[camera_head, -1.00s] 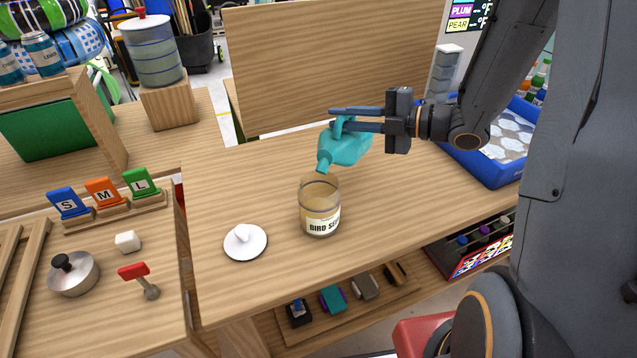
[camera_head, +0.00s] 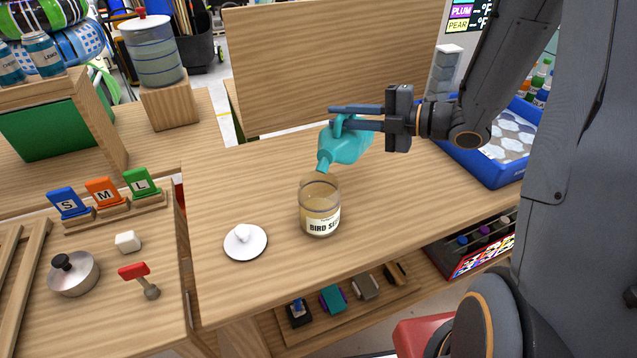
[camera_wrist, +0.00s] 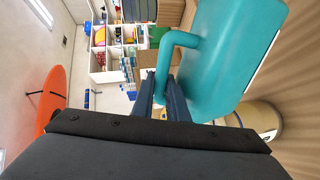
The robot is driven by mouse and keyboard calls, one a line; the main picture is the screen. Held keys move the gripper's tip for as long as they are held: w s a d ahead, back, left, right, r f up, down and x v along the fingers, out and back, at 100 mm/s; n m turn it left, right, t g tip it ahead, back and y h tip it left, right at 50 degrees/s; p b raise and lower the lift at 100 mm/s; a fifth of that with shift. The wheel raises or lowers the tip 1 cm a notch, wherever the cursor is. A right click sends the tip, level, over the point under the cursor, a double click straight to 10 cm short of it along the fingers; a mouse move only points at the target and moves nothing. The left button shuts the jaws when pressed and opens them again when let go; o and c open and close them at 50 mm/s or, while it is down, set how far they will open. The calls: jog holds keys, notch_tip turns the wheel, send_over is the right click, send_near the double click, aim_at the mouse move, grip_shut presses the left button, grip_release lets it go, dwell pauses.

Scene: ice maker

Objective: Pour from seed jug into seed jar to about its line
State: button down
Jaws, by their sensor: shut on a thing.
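The teal seed jug (camera_head: 346,144) is held in the air, tipped with its spout pointing down and to the left over the jar's mouth. My gripper (camera_head: 340,118) is shut on the jug's handle. In the wrist view the jug (camera_wrist: 230,60) fills the upper right, with its handle between the fingers (camera_wrist: 171,100). The glass seed jar (camera_head: 320,208), labelled "BIRD SEED", stands upright and open on the table below the spout. Tan seed shows inside it; its exact level against the line cannot be told. Part of the jar (camera_wrist: 258,117) shows behind the jug in the wrist view.
A white lid (camera_head: 245,242) with a knob lies left of the jar on the wooden table (camera_head: 230,180). A blue crate (camera_head: 487,160) is at the right, and a wooden board (camera_head: 330,65) stands behind.

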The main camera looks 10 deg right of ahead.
jog(key=shift+s+a+r+n, duration=0.2)
jog(key=shift+r+n, duration=0.1)
jog(key=shift+r, duration=0.1)
jog(key=shift+s+a+r+n, duration=0.1)
jog(key=shift+s+r+n, duration=0.05)
jog(key=shift+r+n, duration=0.2)
dwell(1.8)
jog(key=shift+s+a+r+n+t+h+b, duration=0.15)
jog(key=shift+s+a+r+n+b, duration=0.2)
jog(key=shift+s+r+n, duration=0.15)
jog(key=shift+s+a+r+n+t+h+b, duration=0.15)
jog(key=shift+s+a+r+n+b, duration=0.1)
jog(key=shift+s+r+n+b, duration=0.15)
dwell(4.6)
